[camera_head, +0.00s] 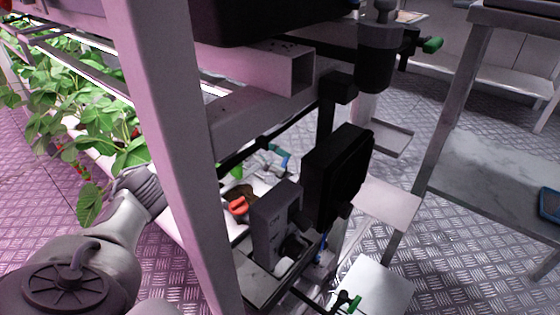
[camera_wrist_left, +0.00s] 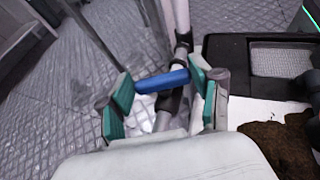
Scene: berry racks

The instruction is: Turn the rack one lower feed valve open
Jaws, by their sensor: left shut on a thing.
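In the left wrist view a blue valve handle (camera_wrist_left: 163,80) lies across a grey pipe (camera_wrist_left: 182,22) with a dark fitting. My left gripper (camera_wrist_left: 161,97) has its green-padded fingers on both sides of the handle, shut on it. The handle sits roughly crosswise to the pipe. In the head view my left arm comes in from the left and passes behind the rack's post. My left gripper (camera_head: 272,157) shows only partly beyond the post, with a teal-blue patch at its tip; the handle cannot be told apart there. My right gripper is not in view.
The rack post (camera_head: 178,130) stands close in front of my left arm. A green handle (camera_head: 432,45) is at upper right. Strawberry plants (camera_head: 95,110) fill the left.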

